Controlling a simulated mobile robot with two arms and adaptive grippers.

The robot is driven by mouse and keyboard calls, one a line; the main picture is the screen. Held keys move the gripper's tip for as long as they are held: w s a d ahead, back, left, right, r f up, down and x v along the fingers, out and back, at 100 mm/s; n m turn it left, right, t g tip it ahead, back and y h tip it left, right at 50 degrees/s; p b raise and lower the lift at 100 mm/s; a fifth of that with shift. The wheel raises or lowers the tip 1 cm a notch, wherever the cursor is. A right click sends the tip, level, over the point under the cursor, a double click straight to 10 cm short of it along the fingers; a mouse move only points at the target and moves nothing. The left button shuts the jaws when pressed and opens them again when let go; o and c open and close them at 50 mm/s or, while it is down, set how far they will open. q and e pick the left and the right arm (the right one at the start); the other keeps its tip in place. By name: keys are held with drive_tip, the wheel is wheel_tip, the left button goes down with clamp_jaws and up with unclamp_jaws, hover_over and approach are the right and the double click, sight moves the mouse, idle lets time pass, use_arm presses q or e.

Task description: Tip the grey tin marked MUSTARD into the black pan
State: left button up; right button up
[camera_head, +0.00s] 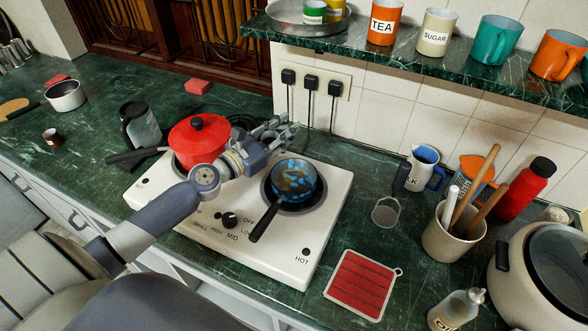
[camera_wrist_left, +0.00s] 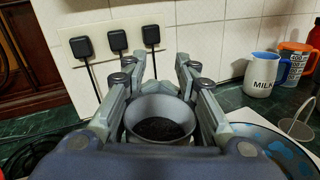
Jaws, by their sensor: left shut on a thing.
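My left gripper (camera_head: 285,130) is over the back of the cooker, between the red pot and the pan. In the left wrist view my left gripper (camera_wrist_left: 160,85) is shut on a round grey tin (camera_wrist_left: 165,103), which looks upright with something dark inside. No MUSTARD lettering shows on it, and in the head view the gripper hides it. The pan (camera_head: 297,201) sits on the right burner, with a black handle toward the front and blue and brown patches inside. The pan's blue interior (camera_wrist_left: 285,150) is at lower right in the left wrist view, beside the tin. My right gripper is not in view.
A lidded red pot (camera_head: 199,140) is on the left burner of the white cooker (camera_head: 285,245). Wall plugs (camera_head: 310,82) with hanging cords are behind the gripper.

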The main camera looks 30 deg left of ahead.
use_arm(q)
drive_tip(key=d+m, duration=0.1)
drive_tip(key=s+d+r+m, duration=0.1)
drive_tip(key=m, duration=0.1)
drive_tip(key=shift+d, duration=0.25)
drive_tip(key=shift+w, duration=0.15)
drive_tip(key=shift+d, duration=0.1)
drive_tip(key=shift+s, duration=0.2)
drive_tip(key=shift+w+d+p, duration=0.1)
drive_tip(key=shift+w+p, duration=0.05)
drive_tip(key=shift+p, duration=0.15)
drive_tip(key=shift+s+d+r+m, duration=0.15)
drive_tip(key=shift+s+d+m, duration=0.1)
drive_tip(key=shift+m, duration=0.25)
idle(0.4)
